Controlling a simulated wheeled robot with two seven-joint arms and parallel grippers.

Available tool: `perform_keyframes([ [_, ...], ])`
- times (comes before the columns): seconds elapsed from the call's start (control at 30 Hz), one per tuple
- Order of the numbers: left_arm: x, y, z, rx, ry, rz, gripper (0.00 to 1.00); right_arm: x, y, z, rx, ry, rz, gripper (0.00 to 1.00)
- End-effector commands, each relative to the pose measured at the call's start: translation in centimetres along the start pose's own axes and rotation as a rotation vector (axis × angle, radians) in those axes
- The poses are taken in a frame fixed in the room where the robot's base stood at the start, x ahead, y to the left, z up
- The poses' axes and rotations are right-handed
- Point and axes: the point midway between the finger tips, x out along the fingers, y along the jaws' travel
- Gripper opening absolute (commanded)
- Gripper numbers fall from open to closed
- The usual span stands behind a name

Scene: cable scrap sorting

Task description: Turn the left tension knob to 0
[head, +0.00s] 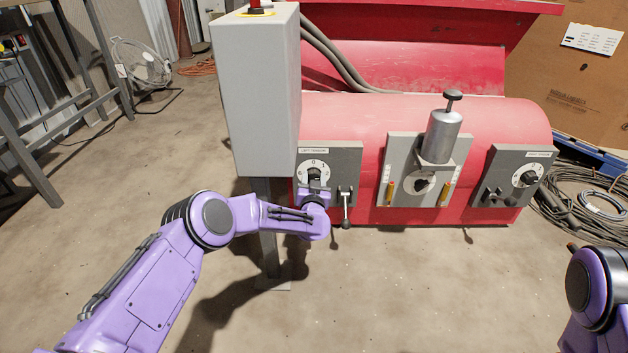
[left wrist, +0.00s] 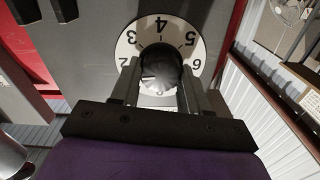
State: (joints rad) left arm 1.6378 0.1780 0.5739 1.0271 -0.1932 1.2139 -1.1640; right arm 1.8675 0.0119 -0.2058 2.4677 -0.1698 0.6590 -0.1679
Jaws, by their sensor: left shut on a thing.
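The left tension knob (left wrist: 160,66) is a dark round knob on a white dial (left wrist: 129,45) numbered around its edge. The numbers 2 to 6 read clearly in the left wrist view. A pale mark shows on the knob's lower left, but I cannot tell surely which number it points to. In the head view the dial (head: 313,166) sits on the left grey panel (head: 345,160) of the red machine. My left gripper (left wrist: 160,88) is shut on the knob, one finger on each side. My right gripper is out of view.
A lever (head: 346,208) hangs on the same panel, right of the knob. A grey box on a post (head: 255,90) stands close on the left. The middle panel (head: 400,155) carries a metal cylinder (head: 441,133); a right panel (head: 515,172) has another knob (head: 528,177).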

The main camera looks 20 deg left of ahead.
Motion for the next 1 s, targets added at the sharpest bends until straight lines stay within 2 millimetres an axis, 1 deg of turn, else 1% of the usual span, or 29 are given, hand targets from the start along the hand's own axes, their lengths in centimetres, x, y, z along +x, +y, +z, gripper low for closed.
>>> perform_keyframes([
  [0.17, 0.0, 0.0, -0.1, -0.129, 0.002, 0.001, 0.15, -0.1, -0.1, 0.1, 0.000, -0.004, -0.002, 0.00],
  [0.47, 0.0, -0.1, 0.0, -0.412, 0.001, 0.001, 0.15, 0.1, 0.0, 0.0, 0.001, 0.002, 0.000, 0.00],
  [1.0, 0.0, -0.2, 0.2, -0.925, 0.001, 0.001, 0.15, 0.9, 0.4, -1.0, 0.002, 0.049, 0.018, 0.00],
])
